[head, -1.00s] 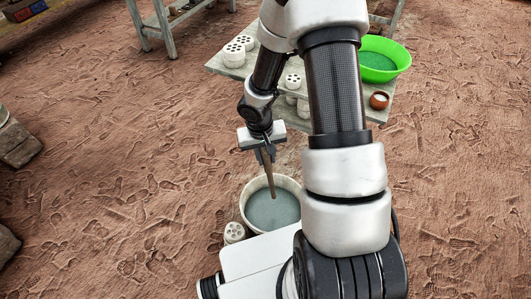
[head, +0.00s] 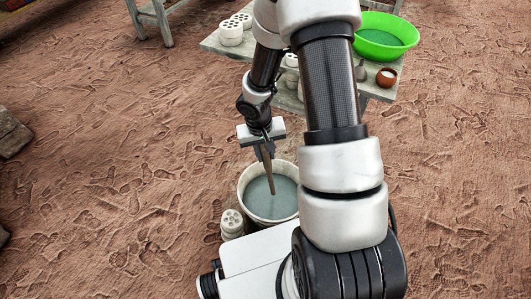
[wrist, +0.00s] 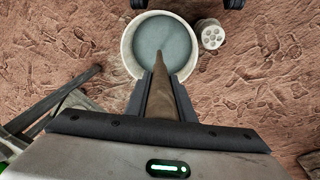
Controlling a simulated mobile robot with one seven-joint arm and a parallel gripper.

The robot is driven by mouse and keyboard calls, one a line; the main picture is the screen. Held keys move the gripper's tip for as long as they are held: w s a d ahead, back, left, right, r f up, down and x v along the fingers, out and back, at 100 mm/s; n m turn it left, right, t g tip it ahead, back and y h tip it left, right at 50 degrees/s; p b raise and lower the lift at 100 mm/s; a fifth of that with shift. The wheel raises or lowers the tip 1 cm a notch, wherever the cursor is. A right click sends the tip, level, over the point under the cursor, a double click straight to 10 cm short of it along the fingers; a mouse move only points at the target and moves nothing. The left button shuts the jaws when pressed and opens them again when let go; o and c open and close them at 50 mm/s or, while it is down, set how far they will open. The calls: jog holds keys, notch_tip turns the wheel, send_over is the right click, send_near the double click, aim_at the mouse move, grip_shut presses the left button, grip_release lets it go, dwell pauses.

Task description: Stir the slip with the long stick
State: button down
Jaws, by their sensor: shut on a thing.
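My gripper (head: 264,152) is shut on the long stick (head: 268,175), a brown wooden rod that points down from the jaws. The stick (wrist: 166,85) also shows between the two fingers in the wrist view. Its lower end is over the grey-blue slip (head: 286,200), near the middle of the surface. I cannot tell whether the tip is in the slip or just above it. The slip (wrist: 170,38) fills a round whitish bucket (head: 242,192) on the ground. In the wrist view the bucket (wrist: 127,50) is beyond the fingertips.
A white holed cylinder (head: 232,222) stands beside the bucket, close to my base. Behind is a low grey table (head: 214,43) with more such cylinders (head: 231,32), a green basin (head: 385,40) and a small brown pot (head: 386,77). Trodden ground is open at left and right.

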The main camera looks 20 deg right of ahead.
aim_at(265, 165)
notch_tip(265, 165, down, 6)
jog(key=b, duration=0.5)
jog(key=shift+f+b, duration=0.2)
jog(key=shift+b, duration=0.2)
jog(key=shift+f+b, duration=0.45)
jog(key=shift+f, duration=0.7)
